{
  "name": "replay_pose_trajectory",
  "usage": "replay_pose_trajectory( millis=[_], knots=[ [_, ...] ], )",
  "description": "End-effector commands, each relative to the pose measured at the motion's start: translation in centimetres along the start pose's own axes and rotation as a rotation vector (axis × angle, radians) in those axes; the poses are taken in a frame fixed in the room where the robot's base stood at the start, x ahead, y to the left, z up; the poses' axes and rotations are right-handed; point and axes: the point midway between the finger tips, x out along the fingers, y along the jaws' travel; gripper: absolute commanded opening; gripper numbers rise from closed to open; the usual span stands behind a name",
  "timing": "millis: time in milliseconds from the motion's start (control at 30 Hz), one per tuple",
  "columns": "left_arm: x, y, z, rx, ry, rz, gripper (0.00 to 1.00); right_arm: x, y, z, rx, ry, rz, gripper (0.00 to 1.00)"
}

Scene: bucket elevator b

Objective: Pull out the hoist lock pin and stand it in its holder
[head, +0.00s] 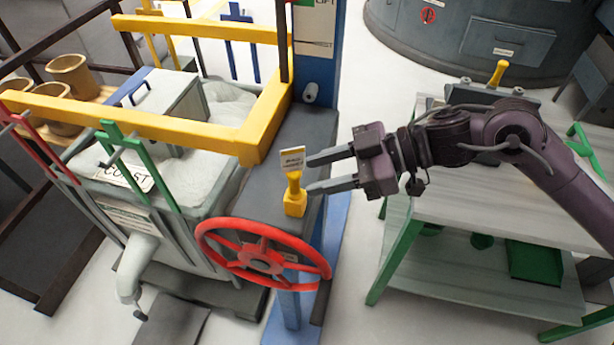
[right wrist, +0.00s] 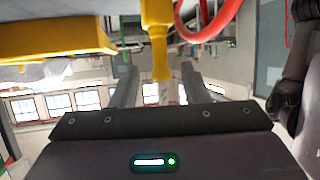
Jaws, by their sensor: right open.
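The yellow hoist lock pin (head: 293,184) stands upright in a square yellow base (head: 295,206) on the dark top of the machine, just behind the red handwheel. My right gripper (head: 308,176) is open, its two fingers pointing left toward the pin's handle. In the right wrist view the pin (right wrist: 158,50) hangs down from the top, in line with the gap between the open fingers (right wrist: 158,72). Nothing is held. I cannot tell which thing is the pin's holder. My left gripper is not in view.
A small sign (head: 292,160) stands behind the pin. A red handwheel (head: 262,255) is in front, and a yellow rail (head: 265,115) runs to the left. A grey workbench (head: 480,215) at right carries another yellow knobbed piece (head: 498,73).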

Motion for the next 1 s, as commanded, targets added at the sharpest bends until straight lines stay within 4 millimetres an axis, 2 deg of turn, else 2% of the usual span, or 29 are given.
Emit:
replay_pose_trajectory(
  millis=[100,300,1000],
  knots=[
    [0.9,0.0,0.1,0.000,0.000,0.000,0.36,-2.0,0.0,0.4,0.000,-0.004,0.002,0.41],
    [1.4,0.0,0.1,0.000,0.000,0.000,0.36,-4.1,0.0,0.2,0.001,-0.002,0.001,0.41],
    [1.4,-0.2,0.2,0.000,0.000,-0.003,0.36,-4.4,0.0,0.0,0.001,0.000,0.000,0.41]
  ],
)
